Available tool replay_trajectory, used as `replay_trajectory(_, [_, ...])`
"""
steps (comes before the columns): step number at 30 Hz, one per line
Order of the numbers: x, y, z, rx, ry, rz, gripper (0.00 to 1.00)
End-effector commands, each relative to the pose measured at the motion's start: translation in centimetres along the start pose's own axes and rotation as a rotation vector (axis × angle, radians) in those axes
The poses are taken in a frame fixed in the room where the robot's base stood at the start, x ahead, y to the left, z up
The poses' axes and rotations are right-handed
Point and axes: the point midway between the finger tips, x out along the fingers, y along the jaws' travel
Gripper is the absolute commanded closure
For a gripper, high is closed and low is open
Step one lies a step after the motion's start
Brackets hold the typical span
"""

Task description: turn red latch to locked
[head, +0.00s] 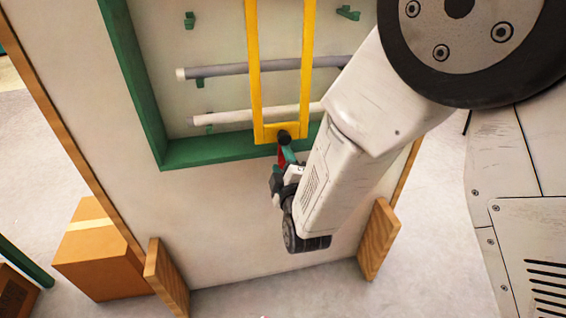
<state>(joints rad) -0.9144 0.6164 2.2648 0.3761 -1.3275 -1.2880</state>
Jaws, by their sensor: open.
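The red latch (282,158) shows as a small red piece just below the lower end of the yellow frame (280,132). A dark round knob (284,137) sits above it on the yellow bar. My gripper (283,172) is at the latch, close below and around its lower part. My arm and gripper hide much of the latch, so its turn angle is unclear. I cannot tell whether the fingers touch it. The fingers are small in view, and the gripper is open.
A green-framed panel (212,153) holds a grey pipe (225,69) and a white pipe (235,116). Wooden feet (166,278) (379,240) stand at the board's base. A cardboard box (100,255) stands at left. The floor between the feet is clear.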

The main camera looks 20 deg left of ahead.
Motion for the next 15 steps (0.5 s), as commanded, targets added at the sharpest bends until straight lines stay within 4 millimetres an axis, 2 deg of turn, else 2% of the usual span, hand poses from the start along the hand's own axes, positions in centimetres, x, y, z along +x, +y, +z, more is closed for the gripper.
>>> replay_trajectory(12, [-6.2,-0.1,0.0,-0.001,0.0,-0.002,0.5])
replay_trajectory(15, [-7.2,-0.1,0.0,-0.001,0.0,-0.003,0.5])
